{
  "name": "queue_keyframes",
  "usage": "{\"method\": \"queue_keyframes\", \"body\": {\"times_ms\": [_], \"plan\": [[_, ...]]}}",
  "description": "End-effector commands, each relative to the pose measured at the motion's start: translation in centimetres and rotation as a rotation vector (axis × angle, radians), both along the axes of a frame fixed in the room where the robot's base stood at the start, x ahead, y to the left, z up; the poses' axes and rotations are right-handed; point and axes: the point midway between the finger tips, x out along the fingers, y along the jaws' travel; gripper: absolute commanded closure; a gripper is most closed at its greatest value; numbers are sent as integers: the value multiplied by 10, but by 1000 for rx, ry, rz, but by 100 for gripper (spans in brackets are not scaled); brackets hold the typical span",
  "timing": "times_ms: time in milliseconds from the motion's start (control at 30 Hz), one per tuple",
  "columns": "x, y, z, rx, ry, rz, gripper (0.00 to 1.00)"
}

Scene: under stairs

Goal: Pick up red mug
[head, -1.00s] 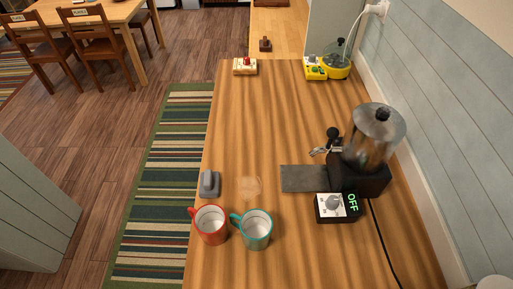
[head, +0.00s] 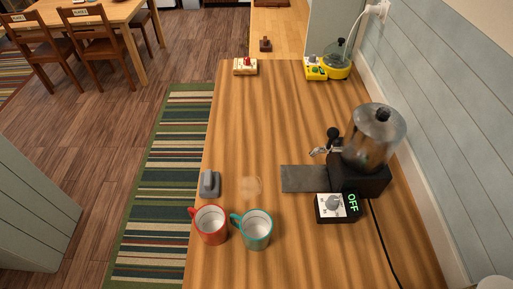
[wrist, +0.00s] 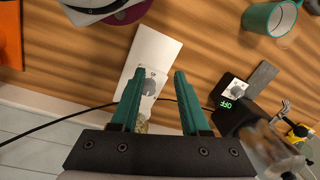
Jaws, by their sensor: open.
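The red mug (head: 211,225) stands upright and looks empty on the wooden counter, near its left edge in the head view. Its handle points to the upper left. A teal mug (head: 257,230) stands close on its right, with its handle towards the red mug. The teal mug also shows at the upper right of the wrist view (wrist: 270,18). The red mug is not seen in the wrist view. My gripper (wrist: 157,74) is open and empty, with its teal fingers over a white plate with a round knob (wrist: 150,82). The head view does not show my gripper.
A grey object (head: 209,184) lies just behind the red mug. A dispenser machine (head: 370,150) with a dark mat (head: 304,179) and an OFF switch box (head: 338,207) stands right. An orange object (wrist: 10,35) is left in the wrist view. The counter's middle is clear.

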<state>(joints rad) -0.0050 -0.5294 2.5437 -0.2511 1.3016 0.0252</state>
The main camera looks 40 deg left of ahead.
Motion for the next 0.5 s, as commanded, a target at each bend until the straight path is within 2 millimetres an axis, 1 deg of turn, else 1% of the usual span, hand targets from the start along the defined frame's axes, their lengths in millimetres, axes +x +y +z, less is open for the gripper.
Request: {"method": "queue_keyframes", "body": {"times_ms": [67,100,133,167,200,233,267,300,333,367,400,433,467,500], "plan": [[49,-22,0,-139,-131,138,54],[88,-30,5,-230,-239,253,54],[121,-32,10,-293,-329,352,54],[153,-27,17,-348,-424,460,54],[196,-12,27,-406,-556,618,54],[226,9,35,-434,-663,750,54],[253,37,43,-448,-775,892,54],[278,83,50,-439,-920,1090,54],[289,121,53,-409,-1026,1242,54],[291,160,53,-359,-1127,1393,54],[283,210,47,-260,-1245,1585,54],[269,243,39,-160,-1316,1719,54],[251,270,28,-39,-1369,1837,54],[223,295,8,152,-1404,1969,54]]}}
